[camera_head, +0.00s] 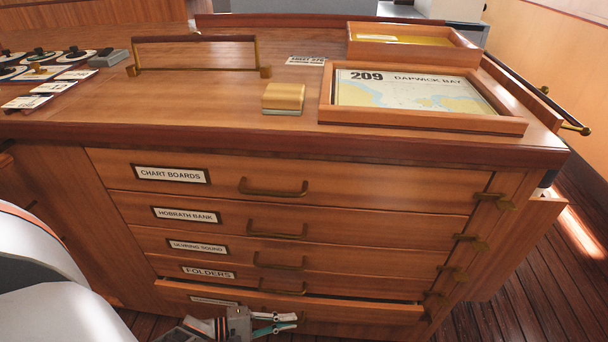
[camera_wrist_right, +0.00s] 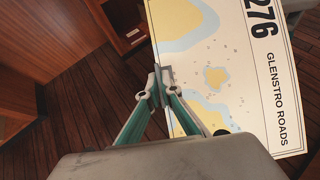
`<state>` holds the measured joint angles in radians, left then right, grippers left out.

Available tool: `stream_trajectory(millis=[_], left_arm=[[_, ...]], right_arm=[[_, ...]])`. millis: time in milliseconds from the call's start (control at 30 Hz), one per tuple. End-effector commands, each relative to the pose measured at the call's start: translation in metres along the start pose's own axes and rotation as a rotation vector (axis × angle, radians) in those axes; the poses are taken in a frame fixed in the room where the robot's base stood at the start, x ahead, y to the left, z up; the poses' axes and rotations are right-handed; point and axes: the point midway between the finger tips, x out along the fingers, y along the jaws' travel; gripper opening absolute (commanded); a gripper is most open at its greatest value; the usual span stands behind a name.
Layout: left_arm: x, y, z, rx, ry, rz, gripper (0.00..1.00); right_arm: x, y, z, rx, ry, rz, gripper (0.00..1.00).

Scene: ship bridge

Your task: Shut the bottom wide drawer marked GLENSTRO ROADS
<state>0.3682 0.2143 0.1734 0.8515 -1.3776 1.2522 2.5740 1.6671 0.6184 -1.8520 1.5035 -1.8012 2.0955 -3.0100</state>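The bottom wide drawer (camera_head: 350,307) stands a little out of the wooden cabinet, with a dark gap along its top edge. Its label (camera_head: 213,300) is too small to read and partly covered. My left gripper (camera_head: 296,321) is low in front of this drawer, its teal fingers where the handle would be. The handle is hidden, and I cannot tell whether the fingers touch it or are closed. In the right wrist view my right gripper (camera_wrist_right: 160,85) is shut on the edge of a chart (camera_wrist_right: 235,100) marked 276 GLENSTRO ROADS, held over the floor.
Drawers marked CHART BOARDS (camera_head: 330,190), HOBRATH BANK (camera_head: 345,225) and FOLDERS are above, shut. Wooden floor (camera_head: 520,300) is free at the right.

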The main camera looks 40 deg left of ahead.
Motion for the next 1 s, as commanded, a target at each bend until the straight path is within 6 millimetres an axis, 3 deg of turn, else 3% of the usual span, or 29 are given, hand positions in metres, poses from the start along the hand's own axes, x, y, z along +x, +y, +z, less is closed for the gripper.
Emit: stream_trajectory(millis=[367,833,867,1000], left_arm=[[0.013,0.017,-0.015,0.002,-0.012,0.005,0.00],[0.011,0.022,-0.025,0.005,0.003,0.005,0.00],[0.011,0.022,-0.025,0.005,0.003,0.005,0.12],[0.011,0.021,-0.025,0.005,0.003,0.004,0.14]], right_arm=[[-0.010,0.000,0.007,-0.001,0.019,0.000,0.00],[-0.011,0.000,0.007,-0.001,0.022,0.000,0.00],[-0.011,0.000,0.007,-0.001,0.022,0.000,0.00],[-0.011,0.000,0.007,-0.001,0.022,0.000,0.00]])
